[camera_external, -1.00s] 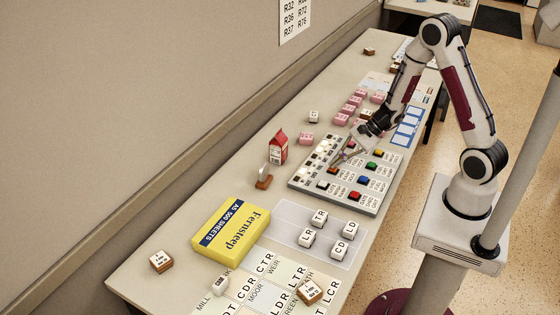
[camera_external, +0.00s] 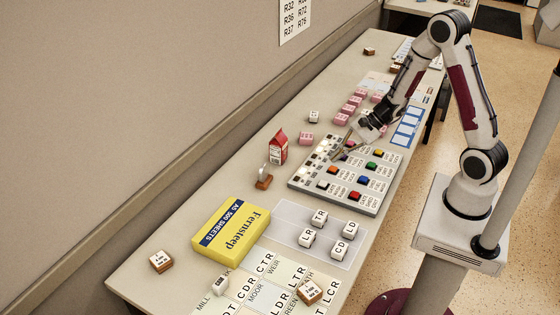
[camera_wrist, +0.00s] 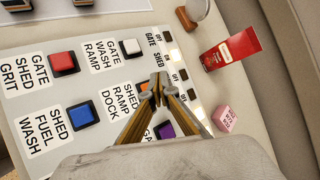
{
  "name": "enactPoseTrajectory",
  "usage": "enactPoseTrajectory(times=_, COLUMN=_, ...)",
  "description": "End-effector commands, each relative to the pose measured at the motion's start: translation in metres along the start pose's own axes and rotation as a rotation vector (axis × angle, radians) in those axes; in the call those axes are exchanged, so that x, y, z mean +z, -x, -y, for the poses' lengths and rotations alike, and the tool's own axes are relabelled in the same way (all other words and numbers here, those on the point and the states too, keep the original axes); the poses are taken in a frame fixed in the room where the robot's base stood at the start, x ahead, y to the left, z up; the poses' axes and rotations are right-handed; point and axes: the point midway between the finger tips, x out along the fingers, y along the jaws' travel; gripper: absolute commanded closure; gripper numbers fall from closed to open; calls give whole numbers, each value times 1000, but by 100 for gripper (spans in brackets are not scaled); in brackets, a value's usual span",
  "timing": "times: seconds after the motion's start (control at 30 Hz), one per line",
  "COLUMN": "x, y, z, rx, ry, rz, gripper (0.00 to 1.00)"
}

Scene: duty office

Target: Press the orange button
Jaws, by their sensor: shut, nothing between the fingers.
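The orange button (camera_external: 333,170) is on the grey panel (camera_external: 292,182), between a white-capped button and a purple one. In the wrist view the fingers cover most of the spot beside the label SHED RAMP DOCK, where the orange button sits. My gripper (camera_external: 336,157) is shut and empty, pointing down at the panel. In the wrist view its fingertips (camera_wrist: 160,78) meet over the panel near that label. I cannot tell whether they touch the button.
Red (camera_wrist: 64,62), blue (camera_wrist: 80,116), white (camera_wrist: 131,47) and purple (camera_wrist: 164,130) buttons surround the fingers.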

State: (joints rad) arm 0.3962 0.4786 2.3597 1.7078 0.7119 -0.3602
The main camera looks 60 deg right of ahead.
Motion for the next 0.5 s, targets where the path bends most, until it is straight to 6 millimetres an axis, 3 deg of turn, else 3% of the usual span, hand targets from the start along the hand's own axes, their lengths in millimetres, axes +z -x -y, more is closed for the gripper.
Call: enactPoseTrajectory(times=0.5, x=16, y=23, z=17, rx=-1, ry=2, rz=0, gripper=100)
